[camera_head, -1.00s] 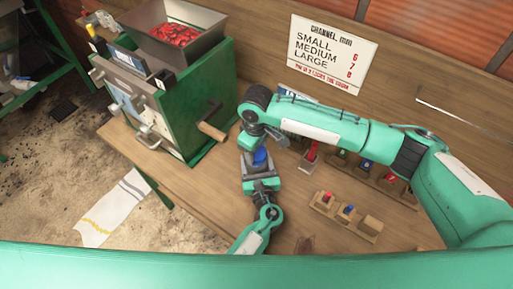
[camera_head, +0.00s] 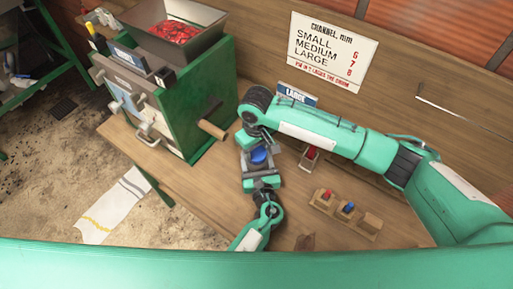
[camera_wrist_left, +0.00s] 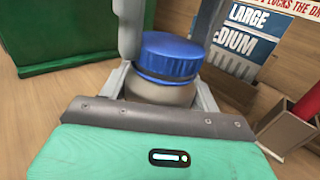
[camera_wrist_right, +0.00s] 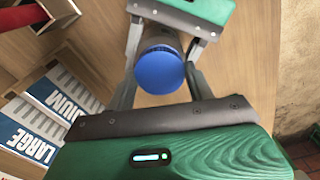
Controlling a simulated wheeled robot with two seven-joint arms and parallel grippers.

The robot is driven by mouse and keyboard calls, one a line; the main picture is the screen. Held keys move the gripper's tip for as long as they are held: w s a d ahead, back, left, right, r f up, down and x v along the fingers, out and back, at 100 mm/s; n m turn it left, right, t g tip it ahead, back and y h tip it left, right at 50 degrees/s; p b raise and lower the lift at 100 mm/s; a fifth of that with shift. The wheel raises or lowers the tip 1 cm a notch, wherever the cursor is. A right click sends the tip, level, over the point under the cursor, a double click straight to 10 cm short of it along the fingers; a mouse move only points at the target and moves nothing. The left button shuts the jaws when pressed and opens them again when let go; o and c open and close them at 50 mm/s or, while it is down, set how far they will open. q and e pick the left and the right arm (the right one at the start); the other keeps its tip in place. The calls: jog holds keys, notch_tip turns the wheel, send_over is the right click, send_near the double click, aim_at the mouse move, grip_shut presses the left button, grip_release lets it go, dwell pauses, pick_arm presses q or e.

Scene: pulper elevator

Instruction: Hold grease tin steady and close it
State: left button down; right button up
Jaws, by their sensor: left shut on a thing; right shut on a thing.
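The grease tin has a grey body (camera_wrist_left: 165,93) and a blue lid (camera_head: 259,156). The lid sits on top of the body and also shows in the right wrist view (camera_wrist_right: 160,71). My left gripper (camera_head: 261,172) comes from the front edge of the bench and is shut around the tin's body. The right fingertips' exact contact is partly hidden. The tin looks upright.
A green machine (camera_head: 195,100) with a hopper of red fruit and a wooden-handled crank (camera_head: 212,129) stands left of the grippers. A wooden holder (camera_head: 345,217) with red and blue pieces stands right on the bench. A LARGE sign (camera_head: 297,94) is behind my right arm.

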jog(key=m, duration=0.3)
jog(key=shift+m, duration=0.4)
jog(key=m, duration=0.3)
jog(key=shift+a+m, duration=0.1)
jog(key=shift+m, duration=0.3)
jog(key=m, duration=1.2)
jog(key=shift+m, duration=0.4)
jog(key=m, duration=0.5)
jog(key=o, duration=0.9)
